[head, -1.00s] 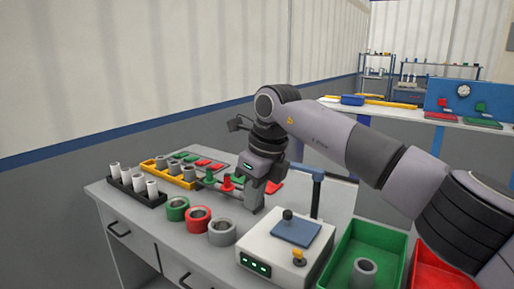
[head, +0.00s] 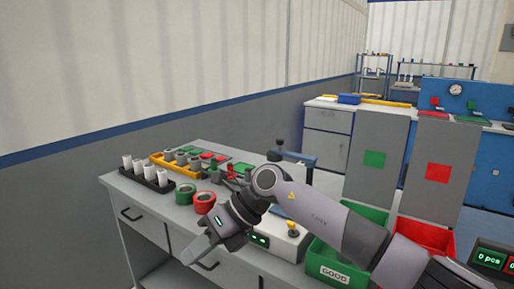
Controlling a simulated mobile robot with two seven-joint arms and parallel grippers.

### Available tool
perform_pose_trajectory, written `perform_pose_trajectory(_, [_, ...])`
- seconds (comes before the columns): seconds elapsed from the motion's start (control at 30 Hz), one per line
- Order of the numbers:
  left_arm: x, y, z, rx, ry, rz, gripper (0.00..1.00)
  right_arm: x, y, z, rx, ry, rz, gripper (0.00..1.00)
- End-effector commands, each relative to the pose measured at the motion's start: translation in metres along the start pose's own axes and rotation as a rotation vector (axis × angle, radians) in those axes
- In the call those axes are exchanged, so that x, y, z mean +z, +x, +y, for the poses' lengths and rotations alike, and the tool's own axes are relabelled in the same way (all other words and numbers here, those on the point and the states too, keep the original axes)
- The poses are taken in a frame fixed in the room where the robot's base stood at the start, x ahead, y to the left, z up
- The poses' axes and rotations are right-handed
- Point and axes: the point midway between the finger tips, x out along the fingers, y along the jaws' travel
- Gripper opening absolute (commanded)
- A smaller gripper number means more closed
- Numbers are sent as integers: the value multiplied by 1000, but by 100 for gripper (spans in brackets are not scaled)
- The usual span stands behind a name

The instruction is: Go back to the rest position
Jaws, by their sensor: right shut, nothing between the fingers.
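My right gripper (head: 198,254) is shut and empty. It hangs in front of the workbench (head: 135,205), left of the white box, with its fingers pointing down and to the left. Its arm comes in from the lower right and crosses in front of the white box (head: 291,243) and the green tray (head: 337,266). My left gripper is not in view.
White pipes stand in a black rack (head: 147,184) at the bench's left. A yellow rack (head: 160,160) holds grey pipes. A green ring (head: 185,194) and a red ring (head: 204,202) lie near the gripper. A red tray (head: 425,235) stands right.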

Motion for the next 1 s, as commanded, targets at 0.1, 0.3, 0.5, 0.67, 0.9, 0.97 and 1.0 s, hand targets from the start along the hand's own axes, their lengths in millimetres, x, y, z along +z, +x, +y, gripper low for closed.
perform_pose_trajectory(0.1, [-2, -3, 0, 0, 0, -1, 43, -5, 23, 22, 217, 115, -149, 0])
perform_pose_trajectory(0.3, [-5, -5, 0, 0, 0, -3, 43, -5, 28, 43, 521, 365, -413, 0])
perform_pose_trajectory(0.5, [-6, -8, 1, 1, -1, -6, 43, -14, 9, 30, 761, 680, -679, 0])
perform_pose_trajectory(0.67, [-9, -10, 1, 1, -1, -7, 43, -38, -10, 0, 905, 970, -884, 0])
perform_pose_trajectory(0.9, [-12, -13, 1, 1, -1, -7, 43, -111, -30, -63, 1033, 1443, -1169, 0])
perform_pose_trajectory(0.97, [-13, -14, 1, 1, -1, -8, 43, -136, -32, -78, 1049, 1566, -1235, 0])
perform_pose_trajectory(1.0, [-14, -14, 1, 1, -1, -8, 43, -154, -33, -88, 1056, 1649, -1277, 0])
